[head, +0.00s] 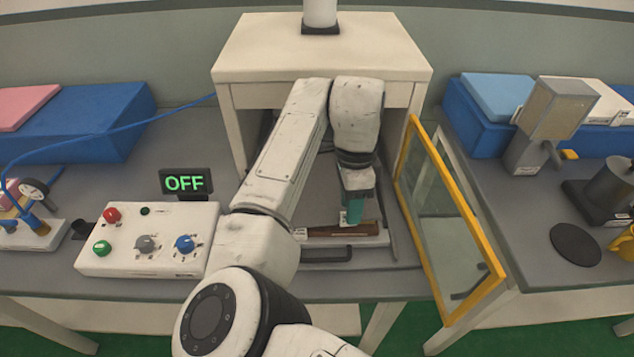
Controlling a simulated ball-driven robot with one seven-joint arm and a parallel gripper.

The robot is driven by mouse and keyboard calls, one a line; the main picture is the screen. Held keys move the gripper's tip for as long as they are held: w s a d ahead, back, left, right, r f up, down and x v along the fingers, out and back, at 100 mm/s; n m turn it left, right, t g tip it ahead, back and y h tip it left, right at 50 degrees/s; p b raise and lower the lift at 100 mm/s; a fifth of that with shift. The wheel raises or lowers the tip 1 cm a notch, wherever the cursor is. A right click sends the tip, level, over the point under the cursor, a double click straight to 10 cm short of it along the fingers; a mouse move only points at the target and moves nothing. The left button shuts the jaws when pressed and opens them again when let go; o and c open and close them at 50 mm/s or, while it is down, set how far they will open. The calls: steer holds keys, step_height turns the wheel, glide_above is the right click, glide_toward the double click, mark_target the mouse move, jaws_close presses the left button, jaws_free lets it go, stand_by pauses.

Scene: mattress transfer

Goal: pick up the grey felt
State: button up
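My gripper (353,215) has a teal end and points down inside the open cream cabinet (322,60). It is just above or touching a brown, flat piece (330,231) on a pale slab near the cabinet's front. I cannot tell whether its fingers are open or shut. I cannot pick out a grey felt with certainty. My arm covers much of the cabinet's inside, so what lies behind it is hidden.
The yellow-framed glass door (448,225) stands open to the right. A control box (148,240) with knobs and an OFF display (186,182) stand left. Blue blocks (80,120) with pads, a grey device (550,122) and a dark disc (575,245) lie around.

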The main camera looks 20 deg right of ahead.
steer(key=shift+f, duration=0.4)
jaws_close()
stand_by(0.4)
